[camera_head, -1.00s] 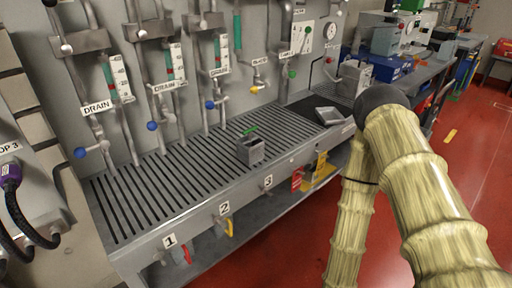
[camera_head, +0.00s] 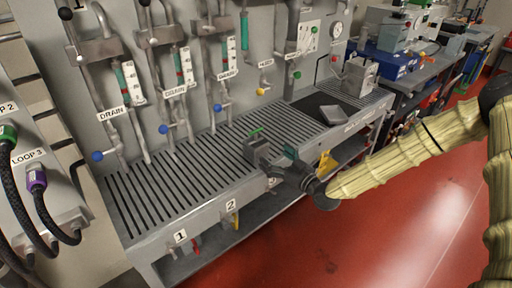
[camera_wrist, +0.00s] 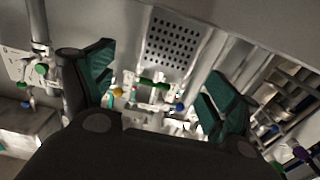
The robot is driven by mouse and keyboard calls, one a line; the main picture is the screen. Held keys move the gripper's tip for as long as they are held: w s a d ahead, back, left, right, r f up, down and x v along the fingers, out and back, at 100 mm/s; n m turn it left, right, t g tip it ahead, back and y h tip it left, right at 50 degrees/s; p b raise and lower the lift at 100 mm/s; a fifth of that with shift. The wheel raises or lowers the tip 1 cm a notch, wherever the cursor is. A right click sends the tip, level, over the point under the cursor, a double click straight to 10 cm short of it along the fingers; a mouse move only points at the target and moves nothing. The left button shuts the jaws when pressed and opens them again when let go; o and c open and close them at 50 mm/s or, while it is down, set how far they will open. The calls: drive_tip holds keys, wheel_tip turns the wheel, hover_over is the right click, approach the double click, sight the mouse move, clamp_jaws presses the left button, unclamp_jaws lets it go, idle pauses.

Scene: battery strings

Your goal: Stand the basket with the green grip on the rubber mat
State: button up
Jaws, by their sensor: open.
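The grey basket (camera_head: 252,145) with the green grip (camera_head: 257,131) stands on the slatted bench top near its front edge. My gripper (camera_head: 270,155) is in front of the basket and partly covers it. In the wrist view, my open gripper (camera_wrist: 160,88) has its dark-green finger pads spread wide. The green grip (camera_wrist: 150,83) shows between them in the picture, with the perforated basket wall (camera_wrist: 172,40) above. I cannot tell whether the fingers reach the grip. The dark rubber mat (camera_head: 306,103) lies on the bench further right.
Pipes with coloured knobs and gauges line the wall behind the bench. The slatted bench top (camera_head: 165,195) is clear to the left.

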sight(256, 144)
drive_tip(key=p+x, duration=0.1)
drive_tip(key=x, duration=0.3)
drive_tip(key=shift+w+a, duration=0.25)
drive_tip(key=shift+w, duration=0.05)
drive_tip(key=p+x, duration=0.1)
drive_tip(key=x, duration=0.1)
drive_tip(key=p+x, duration=0.1)
drive_tip(key=x, duration=0.1)
drive_tip(key=shift+s+a, duration=0.15)
drive_tip(key=shift+a, duration=0.2)
drive_tip(key=shift+w+a, duration=0.3)
drive_tip(key=shift+w, duration=0.15)
drive_tip(key=shift+c, duration=0.5)
drive_tip(key=c, duration=1)
drive_tip(key=shift+c, duration=1.2)
drive_tip(key=shift+r, duration=0.1)
